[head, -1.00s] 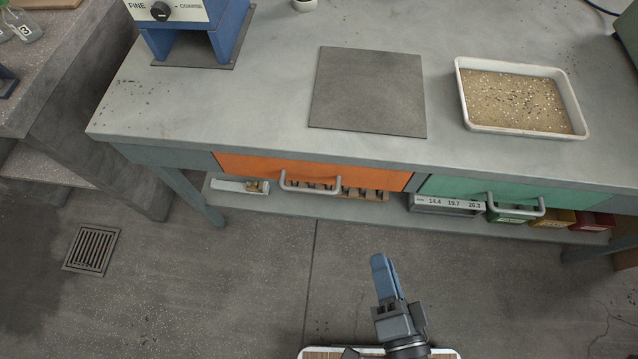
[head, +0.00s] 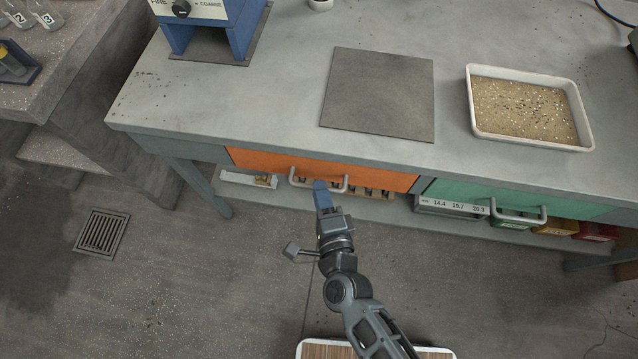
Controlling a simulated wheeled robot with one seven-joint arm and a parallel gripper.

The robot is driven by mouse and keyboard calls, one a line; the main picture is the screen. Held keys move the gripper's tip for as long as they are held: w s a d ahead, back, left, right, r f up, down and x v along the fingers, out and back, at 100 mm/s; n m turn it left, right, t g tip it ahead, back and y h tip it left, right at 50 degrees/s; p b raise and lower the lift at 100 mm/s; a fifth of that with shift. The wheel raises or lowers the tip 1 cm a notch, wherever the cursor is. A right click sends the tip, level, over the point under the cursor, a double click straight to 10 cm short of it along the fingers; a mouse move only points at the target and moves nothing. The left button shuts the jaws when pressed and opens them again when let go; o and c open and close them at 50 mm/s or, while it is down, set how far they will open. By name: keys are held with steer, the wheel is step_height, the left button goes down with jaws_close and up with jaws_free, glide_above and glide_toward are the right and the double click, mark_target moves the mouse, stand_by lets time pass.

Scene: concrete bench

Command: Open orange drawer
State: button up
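The orange drawer (head: 378,175) is set under the bench top, left of the green drawer, and its front looks flush with the bench frame. Its grey bar handle (head: 300,182) runs across the lower front. My gripper (head: 321,187) is at the handle, its blue fingers overlapping the middle of the bar in the head view. I see the fingers from above and behind, so I cannot tell whether they are apart or closed, or whether they touch the bar. Part of the handle is hidden behind the fingers.
The green drawer (head: 560,200) with its own handle (head: 518,219) is to the right. A low shelf with a white tray (head: 245,179) and bins lies beneath. On the bench top (head: 290,110) are a dark mat (head: 380,93) and a tray of gravel (head: 525,107). The floor in front is clear.

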steer(key=shift+x, duration=1.15)
steer(key=shift+c, duration=0.4)
jaws_close()
